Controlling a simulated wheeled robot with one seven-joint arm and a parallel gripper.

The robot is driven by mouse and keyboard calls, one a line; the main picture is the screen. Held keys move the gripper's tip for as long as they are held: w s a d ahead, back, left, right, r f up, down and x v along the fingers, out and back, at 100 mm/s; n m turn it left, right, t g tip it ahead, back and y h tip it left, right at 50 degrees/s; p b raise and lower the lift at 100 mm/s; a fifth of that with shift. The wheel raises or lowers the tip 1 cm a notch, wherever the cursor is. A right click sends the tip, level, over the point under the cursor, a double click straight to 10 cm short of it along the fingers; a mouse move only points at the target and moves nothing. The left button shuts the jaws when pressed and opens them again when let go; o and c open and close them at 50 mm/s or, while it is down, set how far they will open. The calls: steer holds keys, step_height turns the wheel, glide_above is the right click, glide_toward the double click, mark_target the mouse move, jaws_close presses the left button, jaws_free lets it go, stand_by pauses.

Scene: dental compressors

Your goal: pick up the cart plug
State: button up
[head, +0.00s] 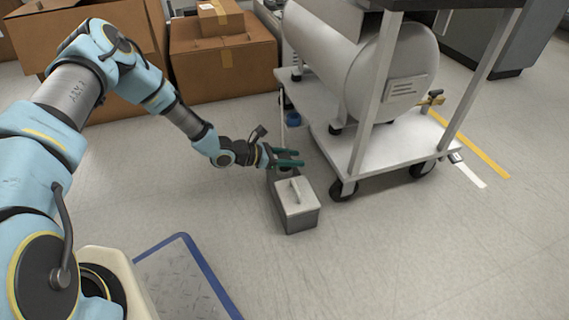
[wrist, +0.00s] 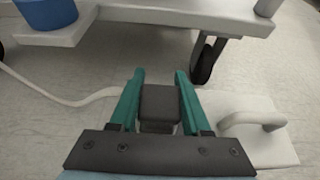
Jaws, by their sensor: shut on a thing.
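The cart plug (wrist: 160,104) is a small dark grey block in the wrist view. It sits between the green fingers of my gripper (wrist: 159,76), which is shut on it. In the head view my gripper (head: 290,158) is low, beside the cart and at the far end of the grey box; the plug itself is hard to make out there. A pale cable (wrist: 65,98) runs in from the left in the wrist view and passes behind the left finger; where it ends is hidden. I cannot tell whether the plug is clear of what is beneath it.
The grey box (head: 297,212) with a pale handled lid stands on the floor just by my gripper. The wheeled cart (head: 390,155) carrying a white tank (head: 392,75) is close on the right. Cardboard boxes (head: 222,68) stand behind.

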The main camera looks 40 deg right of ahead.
jaws_close()
